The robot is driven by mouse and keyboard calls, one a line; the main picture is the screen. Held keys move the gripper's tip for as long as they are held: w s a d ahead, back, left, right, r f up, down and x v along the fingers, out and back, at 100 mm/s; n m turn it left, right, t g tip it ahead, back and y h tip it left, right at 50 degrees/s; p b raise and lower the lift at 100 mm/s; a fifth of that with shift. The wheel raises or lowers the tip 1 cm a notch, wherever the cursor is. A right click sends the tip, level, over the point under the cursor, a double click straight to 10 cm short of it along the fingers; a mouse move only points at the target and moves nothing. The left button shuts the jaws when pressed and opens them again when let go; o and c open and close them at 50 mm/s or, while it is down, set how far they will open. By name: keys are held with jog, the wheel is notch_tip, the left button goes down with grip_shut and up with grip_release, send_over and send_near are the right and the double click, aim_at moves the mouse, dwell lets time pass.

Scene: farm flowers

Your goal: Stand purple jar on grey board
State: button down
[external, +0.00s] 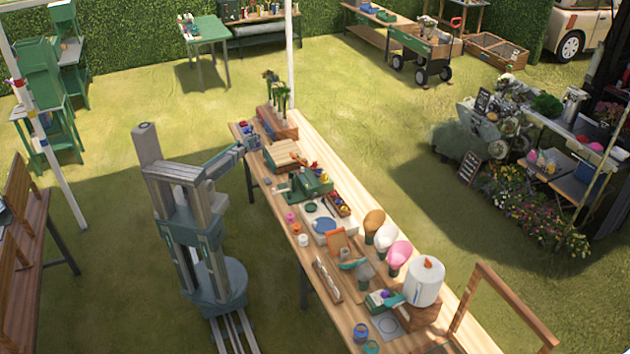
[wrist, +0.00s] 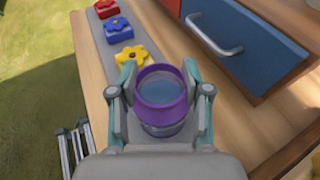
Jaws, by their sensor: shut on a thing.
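The purple jar (wrist: 161,100) has a thick purple rim and a see-through, bluish inside. In the wrist view it is between the two fingers of my gripper (wrist: 161,98), which is shut on it. A grey board (wrist: 112,49) lies on the wooden table to the upper left of the jar, with red, blue and yellow flower-shaped pieces along it. I cannot tell whether the jar's base touches anything. In the external view my gripper (external: 247,145) is at the far left end of the long table; the jar is too small to make out there.
A blue drawer (wrist: 240,40) with a metal handle stands close to the right of my gripper. Bare wood (wrist: 235,125) lies below it. The table's left edge is near. Further along the table stand a green holder (external: 305,187) and several loose items.

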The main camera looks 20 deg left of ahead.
jog(key=shift+f, duration=0.1)
jog(key=c, duration=0.5)
grip_release()
jog(key=shift+r, duration=0.2)
jog(key=b+v, duration=0.1)
jog(key=v, duration=1.1)
